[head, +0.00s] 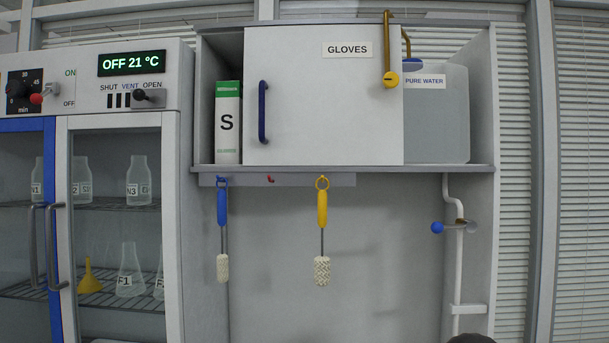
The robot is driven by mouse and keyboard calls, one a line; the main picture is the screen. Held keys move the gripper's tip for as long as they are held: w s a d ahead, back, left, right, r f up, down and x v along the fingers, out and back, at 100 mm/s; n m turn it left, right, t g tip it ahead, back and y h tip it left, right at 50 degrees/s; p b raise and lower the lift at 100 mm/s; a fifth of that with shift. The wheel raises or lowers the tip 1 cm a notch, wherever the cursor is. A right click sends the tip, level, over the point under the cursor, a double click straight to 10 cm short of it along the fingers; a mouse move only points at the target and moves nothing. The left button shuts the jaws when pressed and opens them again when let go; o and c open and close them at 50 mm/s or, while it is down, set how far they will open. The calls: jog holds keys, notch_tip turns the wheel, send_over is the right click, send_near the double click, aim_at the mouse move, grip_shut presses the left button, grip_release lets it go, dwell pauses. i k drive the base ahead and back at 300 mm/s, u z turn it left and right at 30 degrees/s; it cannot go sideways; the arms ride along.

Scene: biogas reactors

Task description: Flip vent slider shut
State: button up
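The vent slider (150,98) is on the front panel of the drying cabinet (181,86) at the upper left. It has a dark knob and a grey plate. It sits at the right end of its track, under the word OPEN. Several dark vent slots (118,100) show uncovered to its left, under SHUT and VENT. The display (132,63) above reads OFF 21 °C. My gripper cannot be made out in this view.
A timer dial (17,88) and a red-tipped switch (40,98) are left of the slider. Glass doors with handles (57,245) are below. A gloves cupboard (325,115) and hanging brushes (322,210) are to the right. A dark rounded shape (470,339) shows at the bottom edge.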

aim_at(152, 98)
jog(key=u, duration=2.9)
jog(key=i, duration=0.4)
jog(key=z, duration=3.35)
